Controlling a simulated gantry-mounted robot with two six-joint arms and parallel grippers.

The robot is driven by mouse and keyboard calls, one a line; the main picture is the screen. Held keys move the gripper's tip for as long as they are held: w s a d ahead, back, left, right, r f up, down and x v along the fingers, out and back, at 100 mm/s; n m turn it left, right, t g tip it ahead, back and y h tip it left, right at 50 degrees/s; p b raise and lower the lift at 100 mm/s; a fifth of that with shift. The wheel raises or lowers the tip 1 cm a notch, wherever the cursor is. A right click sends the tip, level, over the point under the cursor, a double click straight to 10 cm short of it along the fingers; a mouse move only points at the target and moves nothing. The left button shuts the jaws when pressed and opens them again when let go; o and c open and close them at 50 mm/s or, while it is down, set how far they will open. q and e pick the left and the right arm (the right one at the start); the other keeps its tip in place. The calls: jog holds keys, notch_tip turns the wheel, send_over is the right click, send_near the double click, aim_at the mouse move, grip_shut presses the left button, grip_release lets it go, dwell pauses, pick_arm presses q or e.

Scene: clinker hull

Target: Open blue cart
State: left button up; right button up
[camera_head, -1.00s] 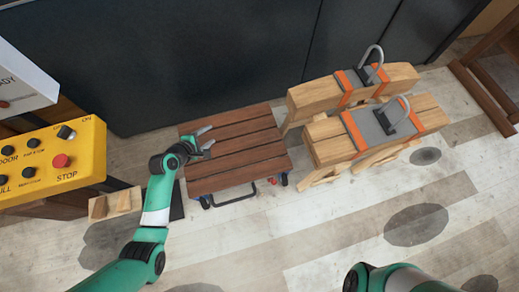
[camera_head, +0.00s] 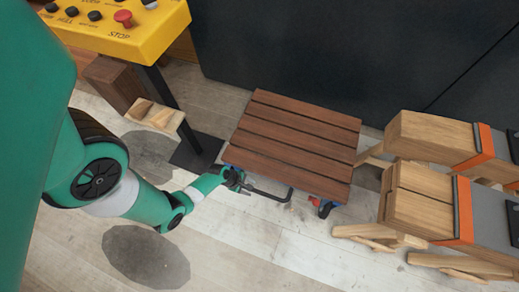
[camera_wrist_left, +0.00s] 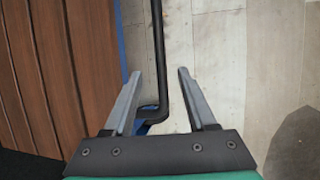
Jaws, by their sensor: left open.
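The cart (camera_head: 296,140) is a low box with a brown slatted wooden top and blue lower parts, standing on the floor. A black bar handle (camera_head: 270,194) sticks out along its near side. My left gripper (camera_head: 240,186) is at the left end of this handle. In the left wrist view, my left gripper (camera_wrist_left: 156,84) has its two grey fingers apart, with the black handle (camera_wrist_left: 158,50) running between them, nearer the left finger. The wooden top (camera_wrist_left: 60,70) lies to the left there. My right gripper is not in view.
A yellow button panel (camera_head: 140,28) on a dark post stands at the left, with small wooden blocks (camera_head: 155,117) beside it. Wooden sawhorses (camera_head: 425,190) with orange-edged straps stand close to the right. A dark wall is behind. The floor in front is clear.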

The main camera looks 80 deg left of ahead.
aim_at(260, 192)
pick_arm(q)
jog(key=b+x, duration=0.7)
jog(key=x, duration=0.3)
jog(key=shift+f, duration=0.15)
jog(key=shift+c, duration=0.2)
grip_shut()
dwell(0.8)
